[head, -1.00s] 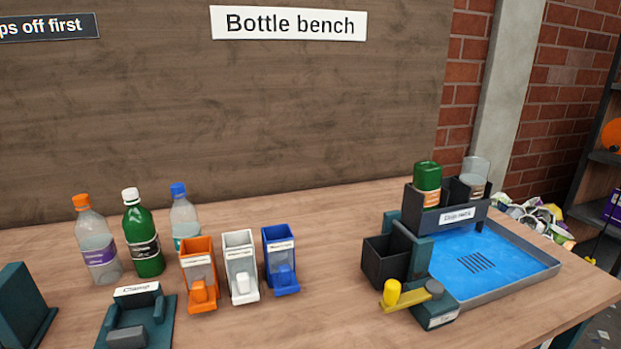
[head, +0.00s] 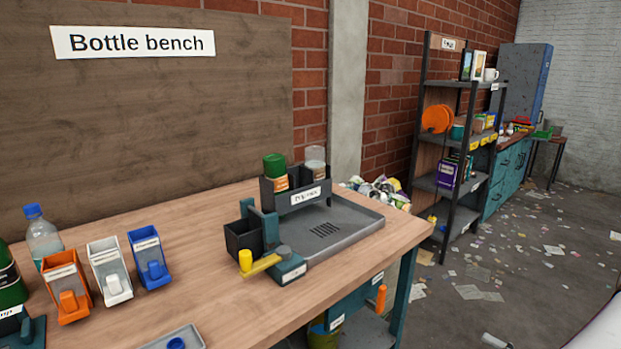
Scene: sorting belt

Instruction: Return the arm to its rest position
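My gripper and arm do not show clearly in the head view. A pale rounded shape (head: 600,325) at the lower right edge may be part of my own body; I cannot tell. The task names no other object.
The wooden bench (head: 200,225) holds orange (head: 67,287), white (head: 109,271) and blue (head: 149,257) dispensers, a clear bottle (head: 43,237) and a grey drain tray (head: 345,232). A dark shelf (head: 425,180) stands behind. Open floor at right has scattered papers.

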